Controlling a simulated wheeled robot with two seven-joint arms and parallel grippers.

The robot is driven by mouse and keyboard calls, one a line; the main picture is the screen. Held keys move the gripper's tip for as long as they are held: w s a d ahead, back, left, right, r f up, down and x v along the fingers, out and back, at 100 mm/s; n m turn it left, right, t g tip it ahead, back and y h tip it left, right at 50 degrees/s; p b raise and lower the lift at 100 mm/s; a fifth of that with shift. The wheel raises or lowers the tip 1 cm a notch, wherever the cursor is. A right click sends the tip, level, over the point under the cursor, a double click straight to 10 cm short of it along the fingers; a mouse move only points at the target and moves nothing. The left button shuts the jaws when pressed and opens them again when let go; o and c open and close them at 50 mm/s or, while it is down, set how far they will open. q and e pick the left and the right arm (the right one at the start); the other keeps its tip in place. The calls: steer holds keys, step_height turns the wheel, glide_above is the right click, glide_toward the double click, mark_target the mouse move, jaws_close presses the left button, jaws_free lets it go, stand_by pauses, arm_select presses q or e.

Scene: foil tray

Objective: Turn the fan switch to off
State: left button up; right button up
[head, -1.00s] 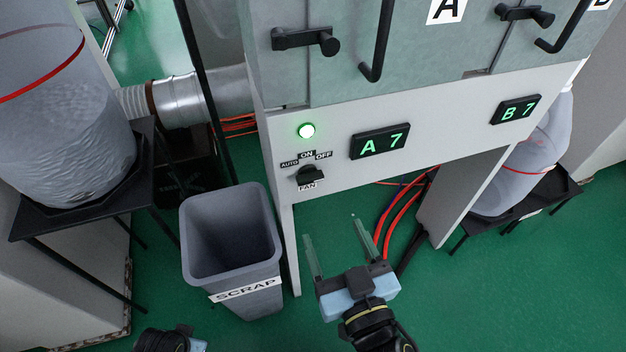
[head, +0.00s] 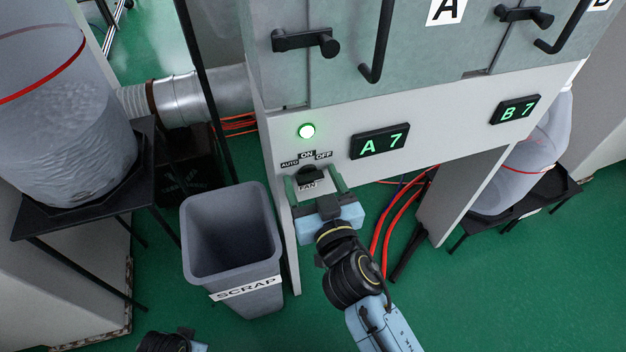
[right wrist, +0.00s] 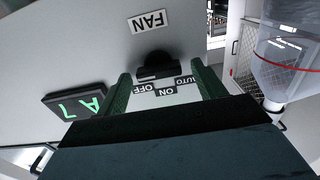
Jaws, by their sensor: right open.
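The black fan switch (head: 308,174) is a knob on the pale cabinet panel, with AUTO, ON and OFF labels above it and FAN below. The right wrist view also shows the knob (right wrist: 156,66), upside down. My right gripper (head: 314,184) is open, its two green fingers reaching to the panel on either side of the knob. In the right wrist view the knob lies between the fingertips (right wrist: 160,76); I cannot tell whether they touch it. Which label the knob points to is unclear. My left gripper's fingers are not in view.
A lit green lamp (head: 306,131) is above the switch. The A7 display (head: 380,142) is to its right, the B7 display (head: 515,110) farther right. The grey scrap bin (head: 205,270) stands below left. Red cables (head: 388,225) hang below the panel.

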steer(key=shift+c, duration=0.3)
steer(key=c, duration=0.9)
steer(key=shift+c, duration=0.2)
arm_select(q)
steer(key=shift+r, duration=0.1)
arm_select(e)
steer(key=shift+n, duration=1.7)
steer(key=n, duration=0.3)
steer(key=shift+a+n+p, duration=0.15)
steer(key=shift+n+p, duration=0.15)
steer(key=shift+n, duration=0.1)
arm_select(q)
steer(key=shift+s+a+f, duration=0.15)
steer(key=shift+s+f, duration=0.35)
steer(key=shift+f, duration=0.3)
arm_select(e)
steer(key=shift+n, duration=0.8)
